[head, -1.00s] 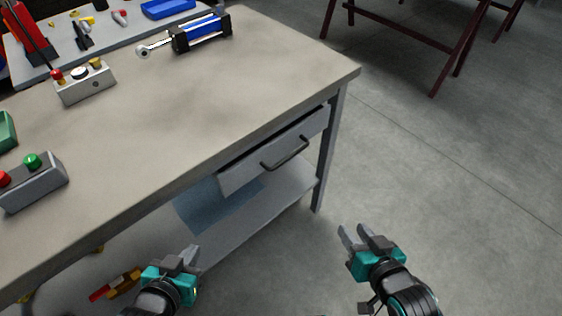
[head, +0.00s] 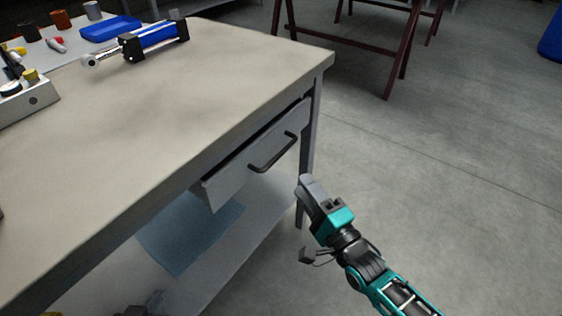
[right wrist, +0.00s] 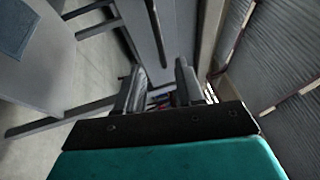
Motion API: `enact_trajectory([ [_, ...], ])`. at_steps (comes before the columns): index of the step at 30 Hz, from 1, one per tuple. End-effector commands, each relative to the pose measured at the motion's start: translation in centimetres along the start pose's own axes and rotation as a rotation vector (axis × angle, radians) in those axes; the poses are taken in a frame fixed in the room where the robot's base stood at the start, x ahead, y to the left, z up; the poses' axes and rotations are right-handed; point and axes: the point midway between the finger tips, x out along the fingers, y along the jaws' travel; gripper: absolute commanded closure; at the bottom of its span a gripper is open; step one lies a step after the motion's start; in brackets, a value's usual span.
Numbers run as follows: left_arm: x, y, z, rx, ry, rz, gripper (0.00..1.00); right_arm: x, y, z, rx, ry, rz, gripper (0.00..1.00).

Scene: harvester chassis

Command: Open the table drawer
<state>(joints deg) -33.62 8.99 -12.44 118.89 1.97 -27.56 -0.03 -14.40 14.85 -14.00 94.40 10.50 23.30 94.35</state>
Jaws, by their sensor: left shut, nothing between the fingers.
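The table drawer (head: 235,178) sits under the right end of the grey-topped table (head: 190,100). A dark gap shows above its front, and I cannot tell whether it stands out slightly. Its dark bar handle (head: 273,156) is on the front. My right gripper (head: 304,184) is just right of and below the handle, apart from it in the head view. In the right wrist view its two fingers (right wrist: 158,88) are spread, with no object clearly held; a thin dark bar (right wrist: 155,32) shows beyond them. My left gripper (head: 152,302) barely shows at the bottom edge, shut and empty.
A blue and black cylinder (head: 150,40), a grey control box (head: 25,98) and a blue tray (head: 110,28) are on the tabletop. A lower shelf (head: 235,245) and a table leg (head: 308,140) are near my right gripper.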

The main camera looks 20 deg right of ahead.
Motion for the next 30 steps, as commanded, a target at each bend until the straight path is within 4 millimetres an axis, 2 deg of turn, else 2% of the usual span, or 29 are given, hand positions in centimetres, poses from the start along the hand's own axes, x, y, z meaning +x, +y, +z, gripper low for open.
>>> enact_trajectory([
  [6, 0.6, 0.3, 0.9, -0.013, -0.008, 0.004, 1.0, 4.8, 0.1, 0.0, -0.001, 0.001, -0.003, 0.63],
  [13, 0.8, 0.6, 0.9, -0.018, -0.005, 0.01, 1.0, 8.4, 0.2, 0.0, -0.003, 0.0, 0.0, 0.63],
  [18, 0.8, 0.6, 0.8, -0.018, -0.004, 0.012, 1.0, 9.6, 0.1, 0.0, -0.001, 0.0, 0.003, 0.63],
  [27, 0.8, 0.7, 0.9, -0.016, -0.007, 0.014, 1.0, 9.7, 0.1, 0.0, -0.002, 0.0, 0.003, 0.63],
  [30, 0.8, 0.7, 0.9, -0.015, -0.007, 0.014, 1.0, 9.7, 0.1, 0.0, -0.002, 0.0, 0.003, 0.72],
])
